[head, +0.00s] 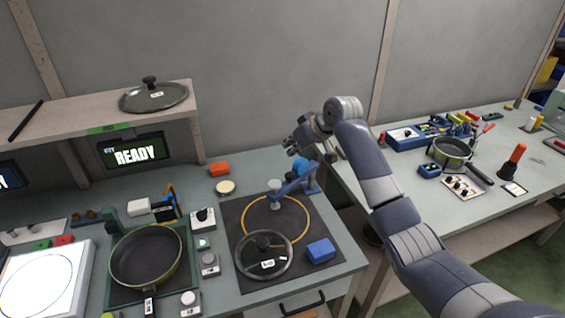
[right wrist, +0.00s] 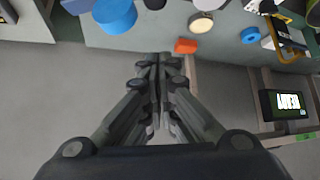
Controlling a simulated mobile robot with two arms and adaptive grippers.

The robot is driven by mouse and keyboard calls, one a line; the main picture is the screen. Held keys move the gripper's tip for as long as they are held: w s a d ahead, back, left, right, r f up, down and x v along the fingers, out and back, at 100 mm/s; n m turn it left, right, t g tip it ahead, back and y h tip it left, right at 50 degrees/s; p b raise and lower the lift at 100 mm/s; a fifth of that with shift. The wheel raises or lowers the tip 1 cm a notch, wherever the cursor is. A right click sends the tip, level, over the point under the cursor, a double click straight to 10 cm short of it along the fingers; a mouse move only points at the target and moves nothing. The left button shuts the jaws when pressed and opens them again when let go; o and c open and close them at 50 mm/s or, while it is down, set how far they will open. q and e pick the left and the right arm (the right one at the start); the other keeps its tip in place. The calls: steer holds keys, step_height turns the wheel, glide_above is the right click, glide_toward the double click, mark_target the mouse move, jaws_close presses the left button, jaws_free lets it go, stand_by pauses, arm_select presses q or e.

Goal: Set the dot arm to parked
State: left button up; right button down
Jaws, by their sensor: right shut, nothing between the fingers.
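The blue arm (head: 292,184), which I take for the dot arm, stands at the back right of the dark mat. It reaches left from its blue post to a grey cylindrical head (head: 275,192) over the back of the orange ring. In the right wrist view a blue round part (right wrist: 115,15) at the top left looks like the top of its post. My right gripper (head: 294,143) is shut and empty, above and behind the blue arm and apart from it. Its closed fingers (right wrist: 158,68) show in the right wrist view. My left gripper is not in view.
A glass lid (head: 247,262) and a blue block (head: 320,250) lie on the dark mat (head: 240,210). A frying pan (head: 146,256) sits to the left. An orange block (head: 219,168) and a cream disc (head: 225,187) lie behind. A second table stands right, across a gap.

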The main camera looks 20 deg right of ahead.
arm_select(q)
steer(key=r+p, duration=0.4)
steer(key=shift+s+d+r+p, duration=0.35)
steer(key=shift+p, duration=0.05)
arm_select(e)
glide_above(295, 173)
steer(key=s+a, duration=0.2)
steer(key=a, duration=0.2)
step_height(295, 173, down, 8)
steer(key=shift+w, duration=0.2)
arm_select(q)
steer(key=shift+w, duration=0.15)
arm_select(e)
steer(key=shift+f, duration=0.15)
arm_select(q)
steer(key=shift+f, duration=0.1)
